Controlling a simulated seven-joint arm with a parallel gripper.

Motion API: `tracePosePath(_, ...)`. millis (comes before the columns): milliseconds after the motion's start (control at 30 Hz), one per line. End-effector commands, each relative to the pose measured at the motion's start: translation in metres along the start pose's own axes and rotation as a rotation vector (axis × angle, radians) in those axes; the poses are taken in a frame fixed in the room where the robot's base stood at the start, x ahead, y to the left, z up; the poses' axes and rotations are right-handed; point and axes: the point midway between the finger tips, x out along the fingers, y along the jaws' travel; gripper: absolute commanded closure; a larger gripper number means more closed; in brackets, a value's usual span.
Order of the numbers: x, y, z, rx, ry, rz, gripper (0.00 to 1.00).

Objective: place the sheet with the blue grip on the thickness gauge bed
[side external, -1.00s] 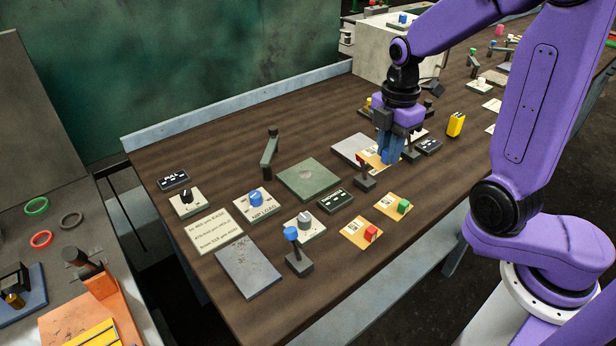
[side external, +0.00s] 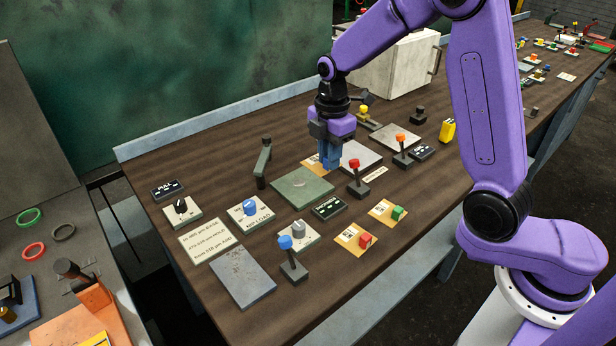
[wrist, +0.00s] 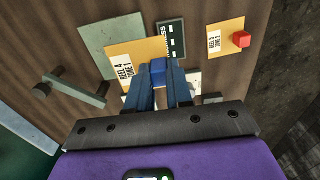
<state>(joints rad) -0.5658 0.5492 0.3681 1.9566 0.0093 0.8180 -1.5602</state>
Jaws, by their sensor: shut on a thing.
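My gripper (side external: 330,163) is shut on the blue grip (wrist: 158,68) of an orange-yellow sheet (side external: 313,162). In the wrist view the sheet (wrist: 128,52) extends ahead of the fingers and covers part of a square grey-green plate (wrist: 106,36), which I take as the thickness gauge bed. In the side view this bed (side external: 302,187) lies bare, just in front and left of my gripper. The sheet appears held above the table near the bed's back right edge; its exact height is unclear. My fingers hide part of it in the side view.
A dark post with an arm (side external: 263,160) stands behind the bed. A black display (side external: 329,207) and a red-knobbed lever (side external: 355,170) stand right of it. Sheets with a red grip (side external: 365,240) and a green grip (side external: 397,213) lie in front. A grey plate (side external: 360,156) lies to the right.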

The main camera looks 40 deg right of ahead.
Motion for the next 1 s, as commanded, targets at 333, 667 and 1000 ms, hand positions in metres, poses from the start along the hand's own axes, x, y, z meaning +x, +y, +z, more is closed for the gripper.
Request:
tracePosePath(333, 0.044, 0.042, -0.007, -0.001, 0.000, -0.002, 1.00)
tracePosePath(667, 0.063, 0.058, -0.010, 0.000, 0.000, -0.001, 1.00)
tracePosePath(1000, 0.095, 0.060, -0.010, 0.000, 0.000, 0.000, 1.00)
